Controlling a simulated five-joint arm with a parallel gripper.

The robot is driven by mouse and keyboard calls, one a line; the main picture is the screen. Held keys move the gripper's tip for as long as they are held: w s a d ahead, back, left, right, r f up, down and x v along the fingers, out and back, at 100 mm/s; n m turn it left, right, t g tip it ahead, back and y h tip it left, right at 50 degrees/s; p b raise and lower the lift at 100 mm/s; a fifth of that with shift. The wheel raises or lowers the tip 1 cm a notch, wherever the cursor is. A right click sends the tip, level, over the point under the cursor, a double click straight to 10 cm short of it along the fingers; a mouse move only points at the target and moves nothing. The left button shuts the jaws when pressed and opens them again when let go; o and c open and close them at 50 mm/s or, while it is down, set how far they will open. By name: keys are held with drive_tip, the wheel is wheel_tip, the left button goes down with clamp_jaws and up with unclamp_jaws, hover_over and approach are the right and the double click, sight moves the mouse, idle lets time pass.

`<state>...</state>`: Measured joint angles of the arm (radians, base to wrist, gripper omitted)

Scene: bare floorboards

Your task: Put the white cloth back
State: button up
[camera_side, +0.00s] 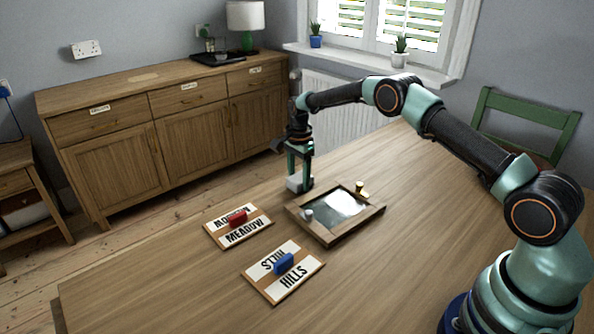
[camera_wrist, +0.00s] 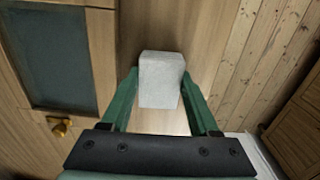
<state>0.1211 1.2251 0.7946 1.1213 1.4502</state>
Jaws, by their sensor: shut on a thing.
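The white cloth (camera_side: 295,184) looks like a small pale block. My gripper (camera_side: 300,170) points down and is shut on it, just beyond the far left corner of a wood-framed dark panel (camera_side: 306,228). I cannot tell whether the cloth touches the table. In the wrist view the cloth (camera_wrist: 160,78) sits between the two green fingers of my gripper (camera_wrist: 161,88). The panel's frame (camera_wrist: 103,55) is at the left there, apart from the cloth. The panel has a bright pale patch, perhaps glare.
A brass knob (camera_side: 360,187) and a grey knob (camera_side: 308,214) are on the frame. The table right of the frame is clear.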

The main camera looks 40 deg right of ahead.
drive_tip(key=shift+f, duration=0.1)
drive_tip(key=o, duration=1.3)
